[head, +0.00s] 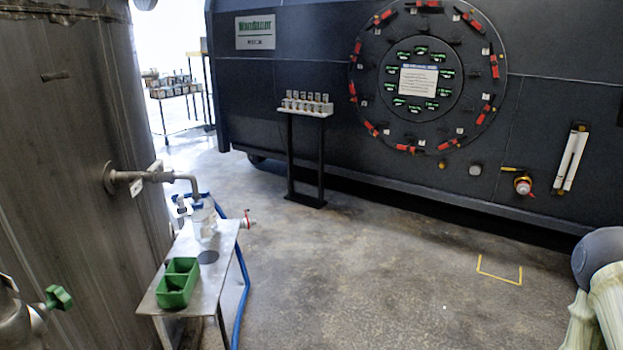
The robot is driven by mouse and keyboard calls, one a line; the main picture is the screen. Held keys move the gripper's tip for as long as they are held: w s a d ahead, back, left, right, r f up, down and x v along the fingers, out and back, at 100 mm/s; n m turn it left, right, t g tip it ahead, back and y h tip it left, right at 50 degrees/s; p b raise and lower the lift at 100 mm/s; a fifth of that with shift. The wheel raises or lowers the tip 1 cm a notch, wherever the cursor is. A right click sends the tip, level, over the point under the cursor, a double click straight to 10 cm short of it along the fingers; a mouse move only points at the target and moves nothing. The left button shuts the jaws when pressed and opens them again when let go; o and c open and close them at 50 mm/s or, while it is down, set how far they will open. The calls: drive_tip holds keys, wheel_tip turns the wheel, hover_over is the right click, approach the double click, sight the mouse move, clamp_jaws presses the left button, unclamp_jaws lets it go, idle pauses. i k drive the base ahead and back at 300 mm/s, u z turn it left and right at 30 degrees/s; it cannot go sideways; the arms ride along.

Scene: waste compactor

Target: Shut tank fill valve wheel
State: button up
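A small green valve wheel (58,297) shows at the lower left, on a metal valve body (20,325) that is cut off by the picture edge. It stands in front of a large grey metal tank (70,180) on the left. No label on the wheel can be read, and I cannot tell how far it is turned. My gripper is not in view. Part of my arm shows at the lower right, far from the wheel.
A dark compactor (300,60) stands behind. The middle floor is clear.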

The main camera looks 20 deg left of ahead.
sight(57, 299)
drive_tip(key=i, duration=2.1)
drive_tip(key=u, duration=4.45)
drive_tip(key=k, duration=1.05)
drive_tip(key=u, duration=0.8)
drive_tip(key=i, duration=1.3)
drive_tip(key=z, duration=0.95)
